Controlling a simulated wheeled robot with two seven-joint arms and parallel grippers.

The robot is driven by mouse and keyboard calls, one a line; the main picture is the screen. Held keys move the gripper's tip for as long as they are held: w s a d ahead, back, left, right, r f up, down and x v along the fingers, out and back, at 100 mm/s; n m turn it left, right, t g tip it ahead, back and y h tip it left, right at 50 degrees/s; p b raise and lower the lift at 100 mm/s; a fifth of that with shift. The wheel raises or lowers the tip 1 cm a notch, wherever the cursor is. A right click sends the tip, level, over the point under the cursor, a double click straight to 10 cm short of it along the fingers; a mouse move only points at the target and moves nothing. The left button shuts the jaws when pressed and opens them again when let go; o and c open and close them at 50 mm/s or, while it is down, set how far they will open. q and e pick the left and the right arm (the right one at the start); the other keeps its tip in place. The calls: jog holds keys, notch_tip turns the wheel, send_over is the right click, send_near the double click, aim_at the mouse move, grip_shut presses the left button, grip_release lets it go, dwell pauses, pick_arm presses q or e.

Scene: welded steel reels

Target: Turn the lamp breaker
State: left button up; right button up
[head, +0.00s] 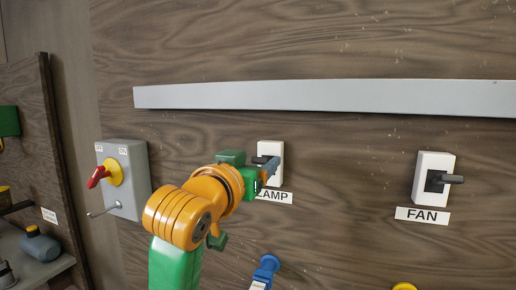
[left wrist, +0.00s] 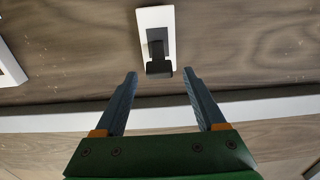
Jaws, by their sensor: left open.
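The lamp breaker (head: 277,150) is a small white box on the dark wood wall, with a dark lever and a LAMP label (head: 276,197) below it. My left gripper (head: 268,172) is right in front of it and hides part of the box and label. In the left wrist view the breaker (left wrist: 168,22) is at top centre, its black lever (left wrist: 158,66) pointing down in the picture. The open blue-grey fingers of my left gripper (left wrist: 159,74) stand on either side of the lever's end, with gaps on both sides. Contact is not visible. My right gripper is not in view.
The FAN breaker (head: 428,168) is to the right. A grey box (head: 133,175) with a red and yellow rotary handle (head: 108,174) is to the left. A long grey rail (head: 330,96) runs above. A blue fitting (head: 265,270) sits below the lamp breaker. The wall between the breakers is clear.

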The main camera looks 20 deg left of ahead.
pick_arm(q)
jog(key=shift+w, duration=0.8)
jog(key=shift+s, duration=0.15)
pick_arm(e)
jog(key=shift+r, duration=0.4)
